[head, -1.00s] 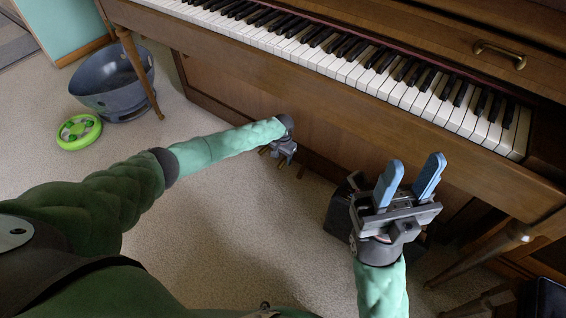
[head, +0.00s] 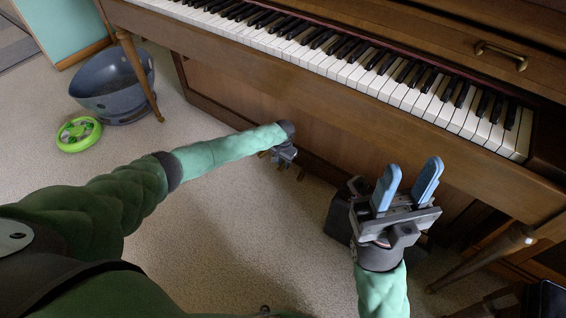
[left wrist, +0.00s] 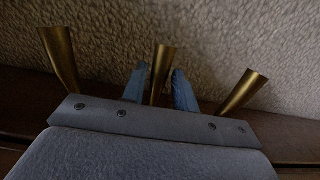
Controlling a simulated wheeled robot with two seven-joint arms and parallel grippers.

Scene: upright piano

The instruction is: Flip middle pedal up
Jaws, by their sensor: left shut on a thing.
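Three brass pedals stick out from the piano's wooden base in the left wrist view. The middle pedal (left wrist: 161,68) stands between the two blue fingers of my left gripper (left wrist: 158,85), which is shut on it. The other pedals, one at the left (left wrist: 61,58) and one at the right (left wrist: 243,90), are outside the fingers. In the head view my left gripper (head: 284,157) is low at the piano's front panel, and its fingers and the middle pedal are mostly hidden. My right gripper (head: 407,188) is open and empty in front of the keyboard, its blue fingers pointing up.
The piano (head: 228,78) spans the back, with its keyboard overhanging the pedals. A piano leg (head: 480,258) stands at the right. A grey-blue bin (head: 106,88) and a green round toy (head: 78,134) are at the left. The carpet (head: 215,215) in front is clear.

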